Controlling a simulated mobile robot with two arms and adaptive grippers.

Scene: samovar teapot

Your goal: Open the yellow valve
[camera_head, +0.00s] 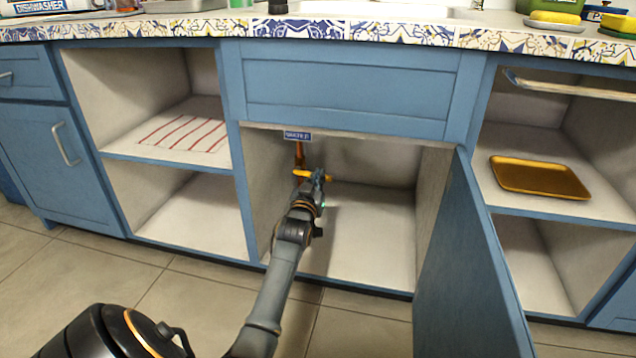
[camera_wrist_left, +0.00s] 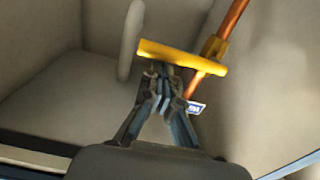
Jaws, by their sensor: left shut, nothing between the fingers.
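The yellow valve (camera_head: 303,173) is a flat bar handle on a copper pipe (camera_head: 299,152) inside the open cabinet under the counter. In the left wrist view the handle (camera_wrist_left: 183,57) lies crosswise just beyond my fingertips, with the pipe (camera_wrist_left: 232,20) running up to the right. My left gripper (camera_head: 319,176) reaches into the cabinet and is at the handle. In the left wrist view its fingers (camera_wrist_left: 168,75) are closed together with nothing between them. The tips overlap the handle's edge in the picture; I cannot tell whether they touch it. My right gripper is not in view.
The cabinet door (camera_head: 470,270) stands open on the right. A small blue sign (camera_head: 297,135) is at the cabinet's top edge. Open shelves flank the cabinet, with a striped cloth (camera_head: 185,133) on the left and a yellow tray (camera_head: 540,177) on the right. The cabinet floor is clear.

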